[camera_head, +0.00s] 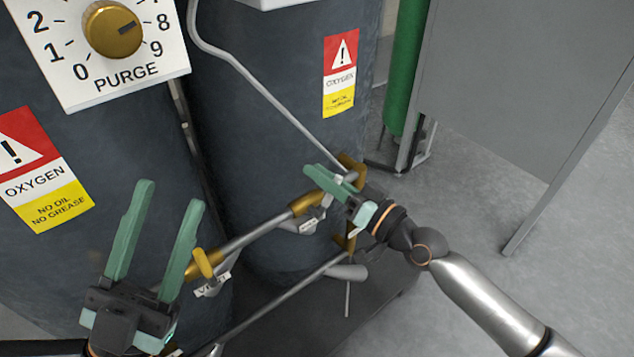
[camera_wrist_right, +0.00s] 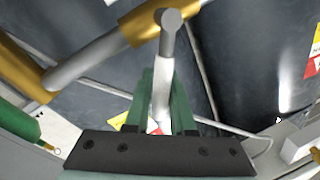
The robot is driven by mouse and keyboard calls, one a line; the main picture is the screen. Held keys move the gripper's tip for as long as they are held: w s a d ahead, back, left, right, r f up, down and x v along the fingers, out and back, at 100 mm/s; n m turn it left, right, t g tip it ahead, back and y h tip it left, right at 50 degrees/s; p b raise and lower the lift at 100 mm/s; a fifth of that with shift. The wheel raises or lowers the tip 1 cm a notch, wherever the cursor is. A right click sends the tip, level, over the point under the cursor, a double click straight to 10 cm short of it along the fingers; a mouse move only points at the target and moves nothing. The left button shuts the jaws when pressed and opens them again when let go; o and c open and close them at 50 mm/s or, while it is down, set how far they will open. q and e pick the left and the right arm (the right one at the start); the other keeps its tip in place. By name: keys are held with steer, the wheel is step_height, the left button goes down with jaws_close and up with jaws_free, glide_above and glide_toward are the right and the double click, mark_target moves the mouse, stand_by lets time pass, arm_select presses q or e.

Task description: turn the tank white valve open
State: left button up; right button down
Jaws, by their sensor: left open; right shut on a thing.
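The white valve handle (camera_wrist_right: 162,90) is a pale lever on the brass and steel pipework. It stands between the two green fingers of my right gripper (camera_wrist_right: 165,100), which is shut on it. In the head view my right gripper (camera_head: 335,178) is at the brass fittings in front of the rear tank, and its fingers hide most of the handle. My left gripper (camera_head: 168,196) is open and empty at the lower left, in front of the near tank (camera_head: 110,155).
The rear tank (camera_head: 270,130) has an oxygen warning label (camera_head: 341,73). A brass-jointed pipe (camera_head: 255,232) runs between the grippers, with tags and another pale lever (camera_head: 345,271) below. A purge dial (camera_head: 112,29) is at upper left. A grey panel (camera_head: 510,90) stands right; floor there is clear.

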steer(key=shift+w+d+f+m, duration=0.1)
steer(key=shift+d+f+m, duration=0.1)
steer(key=shift+m, duration=0.2)
steer(key=c, duration=0.8)
jaws_free()
steer(key=shift+r, duration=0.1)
steer(key=shift+o, duration=0.2)
steer(key=b+v, duration=0.2)
steer(key=v, duration=1)
steer(key=shift+s+d, duration=0.2)
